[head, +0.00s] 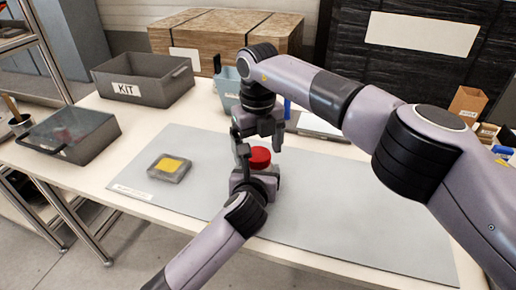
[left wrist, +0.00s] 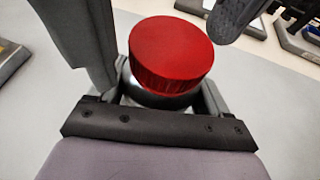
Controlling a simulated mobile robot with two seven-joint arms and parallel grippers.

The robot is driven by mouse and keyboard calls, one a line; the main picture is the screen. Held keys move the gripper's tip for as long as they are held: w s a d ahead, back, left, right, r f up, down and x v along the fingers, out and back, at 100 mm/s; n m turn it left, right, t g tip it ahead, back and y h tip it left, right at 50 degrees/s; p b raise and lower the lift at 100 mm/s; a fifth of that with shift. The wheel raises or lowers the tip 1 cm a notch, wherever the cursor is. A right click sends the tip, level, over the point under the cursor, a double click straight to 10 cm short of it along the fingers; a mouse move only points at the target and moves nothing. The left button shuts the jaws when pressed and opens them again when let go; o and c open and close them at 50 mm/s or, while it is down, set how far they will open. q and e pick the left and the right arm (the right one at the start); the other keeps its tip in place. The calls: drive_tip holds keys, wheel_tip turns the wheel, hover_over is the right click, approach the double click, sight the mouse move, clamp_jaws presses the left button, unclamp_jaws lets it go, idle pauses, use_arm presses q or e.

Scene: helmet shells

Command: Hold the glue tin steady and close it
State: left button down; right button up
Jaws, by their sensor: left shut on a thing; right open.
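The glue tin, with its red lid (head: 260,158), stands on the grey mat in the head view. In the left wrist view the red lid (left wrist: 171,52) sits on top of the tin's pale metal body (left wrist: 160,97); I cannot tell whether it is fully seated. My left gripper (head: 257,170) is shut on the tin from the near side, below the lid. My right gripper (head: 258,142) is open, pointing down just above the lid. One of its dark fingers shows beside the lid in the left wrist view. Most of the tin's body is hidden by the left gripper.
A grey mat (head: 330,200) covers the table's middle. A small grey tray with a yellow pad (head: 171,165) lies left of the tin. Behind are a KIT crate (head: 145,80), a wooden crate (head: 220,32) and a light blue container (head: 229,88). A lidded grey box (head: 75,133) is at far left.

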wheel_tip(320, 180, up, 12)
drive_tip(key=shift+f, duration=0.25)
use_arm(q)
unclamp_jaws()
drive_tip(key=shift+p+v, duration=0.6)
drive_tip(key=shift+v, duration=2.95)
use_arm(e)
drive_tip(key=shift+r, duration=0.6)
